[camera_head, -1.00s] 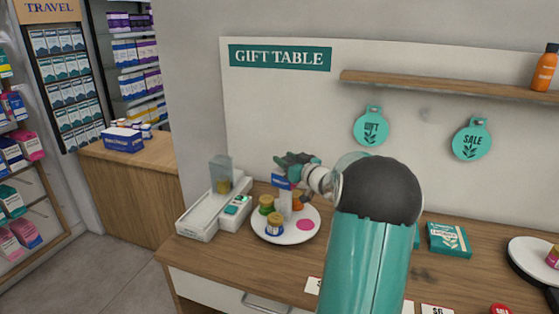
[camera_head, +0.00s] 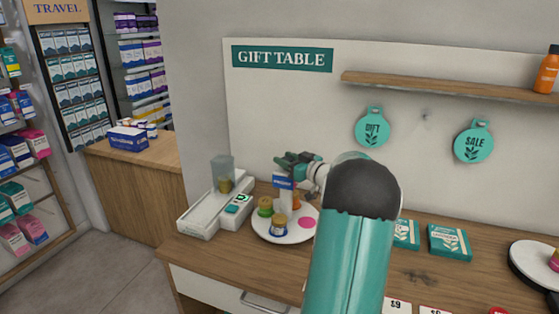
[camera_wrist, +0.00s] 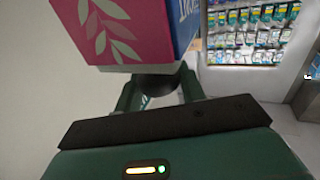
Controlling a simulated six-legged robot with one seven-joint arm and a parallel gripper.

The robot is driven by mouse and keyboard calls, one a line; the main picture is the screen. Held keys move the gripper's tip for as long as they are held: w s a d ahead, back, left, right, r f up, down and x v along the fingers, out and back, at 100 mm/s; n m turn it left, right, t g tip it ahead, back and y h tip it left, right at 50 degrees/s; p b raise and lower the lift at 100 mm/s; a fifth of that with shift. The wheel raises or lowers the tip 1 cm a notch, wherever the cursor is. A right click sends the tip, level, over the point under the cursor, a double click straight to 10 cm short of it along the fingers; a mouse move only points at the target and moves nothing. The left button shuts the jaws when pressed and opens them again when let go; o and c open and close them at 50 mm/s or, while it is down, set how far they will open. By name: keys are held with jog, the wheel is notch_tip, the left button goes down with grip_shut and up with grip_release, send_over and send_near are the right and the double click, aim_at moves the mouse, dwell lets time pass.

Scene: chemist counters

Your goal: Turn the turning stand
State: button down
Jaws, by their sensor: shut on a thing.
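The turning stand is a round white plate (camera_head: 268,234) on the counter, with a blue-and-white block (camera_head: 284,182) on a pale post above it. Small jars stand on the plate: one green-lidded (camera_head: 265,207), one blue with a gold lid (camera_head: 280,224), and an orange one behind the post. A pink disc (camera_head: 306,223) is at its right side. My gripper (camera_head: 297,160) is at the top of the post. In the wrist view, its fingers are shut around a dark round knob (camera_wrist: 158,86), partly hidden by a pink-and-blue box face (camera_wrist: 125,28) close to the camera.
A white device (camera_head: 198,212) with a clear cup (camera_head: 222,172) stands just left of the plate. Teal boxes (camera_head: 449,242) and a second round plate (camera_head: 520,258) are to the right. A shelf (camera_head: 440,86) and hanging teal tags are on the wall above.

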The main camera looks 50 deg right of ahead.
jog(key=shift+r, duration=0.2)
jog(key=c, duration=0.9)
grip_release()
jog(key=shift+f, duration=0.15)
jog(key=s, duration=0.4)
jog(key=s+a, duration=0.1)
jog(key=s, duration=0.8)
jog(key=shift+s+a, duration=0.15)
jog(key=shift+s, duration=0.25)
